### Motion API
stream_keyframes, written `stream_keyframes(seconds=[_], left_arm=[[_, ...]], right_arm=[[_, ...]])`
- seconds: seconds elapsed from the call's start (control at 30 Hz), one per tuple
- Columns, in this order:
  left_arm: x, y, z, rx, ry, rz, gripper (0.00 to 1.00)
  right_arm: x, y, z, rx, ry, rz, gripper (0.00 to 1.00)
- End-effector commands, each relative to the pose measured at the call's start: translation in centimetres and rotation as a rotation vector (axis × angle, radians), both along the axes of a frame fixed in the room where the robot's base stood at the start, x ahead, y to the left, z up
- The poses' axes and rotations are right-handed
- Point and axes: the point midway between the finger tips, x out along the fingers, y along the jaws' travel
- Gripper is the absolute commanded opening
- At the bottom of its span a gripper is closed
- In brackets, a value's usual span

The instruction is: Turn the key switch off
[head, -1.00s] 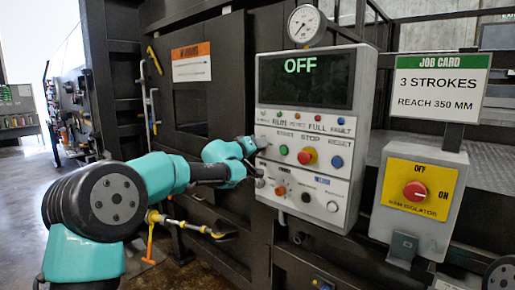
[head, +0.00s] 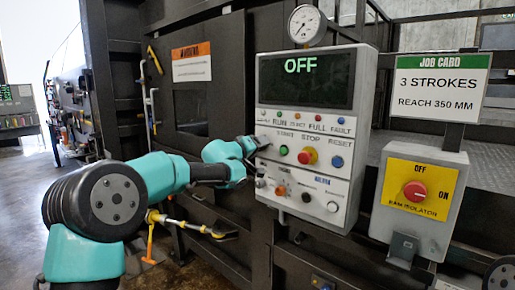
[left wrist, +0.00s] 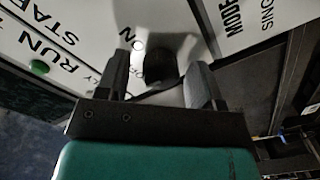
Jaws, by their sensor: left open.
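The grey control panel (head: 262,118) stands in the middle of the head view, and its screen (head: 305,80) reads OFF. My left gripper (head: 260,145) is at the panel's left edge, beside the upper button row. In the left wrist view my left gripper (left wrist: 162,80) is open, with a finger on each side of a dark knob-like part, which looks like the key switch (left wrist: 162,66). In the head view the gripper hides the key switch. My right gripper is out of view.
The panel carries a green button (head: 284,150), a red stop button (head: 308,155) and a blue button (head: 338,161). A pressure gauge (head: 307,25) sits on top. A yellow isolator box (head: 400,205) with a red knob and a job card (head: 438,85) stand to the right.

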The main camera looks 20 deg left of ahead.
Motion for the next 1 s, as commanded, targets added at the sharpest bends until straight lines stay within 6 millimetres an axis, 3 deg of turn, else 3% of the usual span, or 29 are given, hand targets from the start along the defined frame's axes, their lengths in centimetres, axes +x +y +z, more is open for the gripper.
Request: stream_keyframes(seconds=[0.37, 1.0], left_arm=[[-1.7, 0.9, 0.1, 0.000, -0.001, 0.001, 0.61], [-11.6, 5.5, 0.3, 0.001, 0.000, 0.002, 0.61]], right_arm=[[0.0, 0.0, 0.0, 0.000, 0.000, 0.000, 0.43], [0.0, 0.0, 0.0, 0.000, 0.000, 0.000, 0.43]])
